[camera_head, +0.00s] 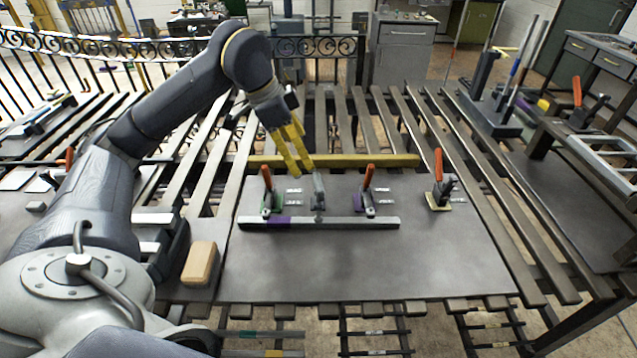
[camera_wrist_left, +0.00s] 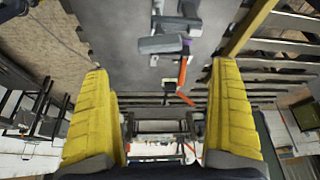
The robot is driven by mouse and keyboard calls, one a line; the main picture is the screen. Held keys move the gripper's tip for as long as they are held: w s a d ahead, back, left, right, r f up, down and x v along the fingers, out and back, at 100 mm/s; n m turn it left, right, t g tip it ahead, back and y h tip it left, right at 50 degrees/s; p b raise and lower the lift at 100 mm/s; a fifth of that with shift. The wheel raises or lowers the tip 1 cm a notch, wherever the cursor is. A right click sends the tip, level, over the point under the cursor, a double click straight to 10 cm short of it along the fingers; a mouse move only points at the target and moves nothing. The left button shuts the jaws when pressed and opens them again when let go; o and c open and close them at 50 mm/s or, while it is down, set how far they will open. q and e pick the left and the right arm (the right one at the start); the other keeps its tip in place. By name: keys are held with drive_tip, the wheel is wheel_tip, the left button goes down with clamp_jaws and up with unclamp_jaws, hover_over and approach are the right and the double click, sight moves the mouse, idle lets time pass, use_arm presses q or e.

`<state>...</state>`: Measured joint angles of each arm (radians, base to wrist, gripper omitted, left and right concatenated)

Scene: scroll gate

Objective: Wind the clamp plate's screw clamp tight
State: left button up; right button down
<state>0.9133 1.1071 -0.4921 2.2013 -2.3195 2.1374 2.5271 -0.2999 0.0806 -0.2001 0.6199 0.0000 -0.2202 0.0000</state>
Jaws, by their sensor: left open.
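A grey plate (camera_head: 370,260) lies on the slatted bench, with a row of clamps on it. A small grey upright clamp (camera_head: 318,192) stands in the middle, apparently the screw clamp. Orange-handled clamps stand left (camera_head: 267,190) and right (camera_head: 367,192) of it, and another (camera_head: 438,188) is farther right. My left gripper (camera_head: 299,168), with yellow fingers, points down just behind and left of the grey clamp. In the left wrist view, the fingers (camera_wrist_left: 160,72) are wide apart with nothing gripped. Grey clamp parts (camera_wrist_left: 165,44) show beyond them. My right gripper is not in view.
A dull yellow bar (camera_head: 350,160) runs behind the clamps. A grey bar with purple parts (camera_head: 335,224) lies along their front. A tan block (camera_head: 200,263) sits at the plate's left. The plate's front area is clear.

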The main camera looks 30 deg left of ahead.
sight(317, 181)
use_arm(q)
drive_tip(key=x, duration=1.1)
drive_tip(key=shift+w+d+f, duration=0.1)
drive_tip(key=shift+f, duration=0.05)
drive_tip(key=shift+c, duration=0.4)
drive_tip(key=c, duration=1.1)
drive_tip(key=shift+m, duration=0.3)
